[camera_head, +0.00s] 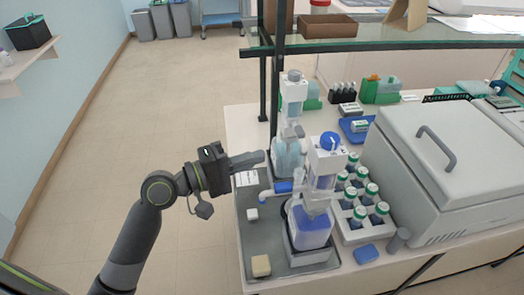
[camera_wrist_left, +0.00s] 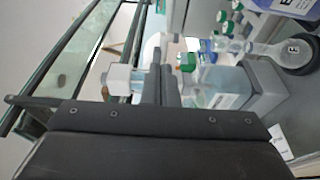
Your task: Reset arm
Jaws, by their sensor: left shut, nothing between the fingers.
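My left arm comes in from the left in the head view. Its gripper (camera_head: 262,157) is shut and empty, held near the left edge of the bench beside the clear bottle at the back of the grey tray. In the left wrist view the closed fingers (camera_wrist_left: 163,62) point toward bottles and the shelf frame. The grey tray (camera_head: 244,233) holds a blue-filled dispenser bottle (camera_head: 311,228) at the front and a clear dispenser bottle (camera_head: 286,152) behind it. My right gripper is not in view.
A white rack (camera_head: 347,232) of green-capped bottles stands right of the tray. A large grey lidded machine (camera_head: 425,140) fills the right. A glass shelf (camera_head: 400,42) on dark posts (camera_head: 274,90) rises behind. The floor (camera_head: 130,110) left of the bench is clear.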

